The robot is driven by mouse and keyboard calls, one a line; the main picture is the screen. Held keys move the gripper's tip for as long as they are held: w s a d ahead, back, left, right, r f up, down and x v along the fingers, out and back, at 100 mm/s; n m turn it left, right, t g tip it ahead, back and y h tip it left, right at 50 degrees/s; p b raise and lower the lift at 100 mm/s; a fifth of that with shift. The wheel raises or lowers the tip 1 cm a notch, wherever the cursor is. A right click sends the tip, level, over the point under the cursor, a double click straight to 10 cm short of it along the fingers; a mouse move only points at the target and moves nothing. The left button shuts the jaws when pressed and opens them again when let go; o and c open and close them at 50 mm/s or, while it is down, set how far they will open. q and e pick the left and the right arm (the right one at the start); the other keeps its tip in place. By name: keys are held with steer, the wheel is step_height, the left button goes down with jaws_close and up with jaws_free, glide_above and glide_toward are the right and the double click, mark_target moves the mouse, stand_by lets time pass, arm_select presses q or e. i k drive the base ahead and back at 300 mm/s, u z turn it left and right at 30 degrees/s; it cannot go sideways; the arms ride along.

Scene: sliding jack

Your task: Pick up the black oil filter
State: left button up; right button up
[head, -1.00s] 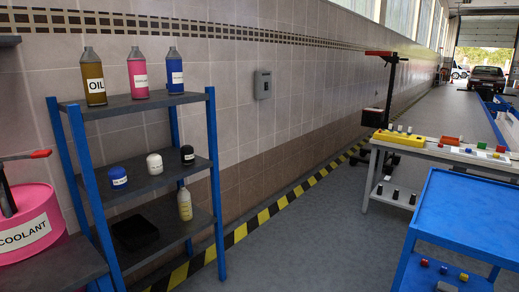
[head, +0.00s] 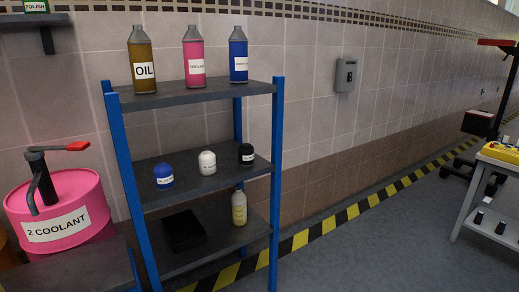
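The black oil filter (head: 247,154) stands upright on the middle shelf of the blue-framed rack, at the right end of a row of three filters. It has a white label band. A white filter (head: 207,162) stands left of it, and a blue filter (head: 163,175) stands farther left. Nothing covers the black filter in the head view. Neither of my grippers is in view.
The rack (head: 194,187) holds three bottles on top; its lowest shelf holds a black tray (head: 183,231) and a yellowish bottle (head: 239,208). A pink coolant drum (head: 62,210) stands left. A workbench (head: 497,183) stands right. Floor (head: 370,245) right of the rack is clear.

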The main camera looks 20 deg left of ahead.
mark_target(245, 150)
steer(key=u, duration=0.55)
steer(key=i, duration=0.8)
steer(key=u, duration=0.85)
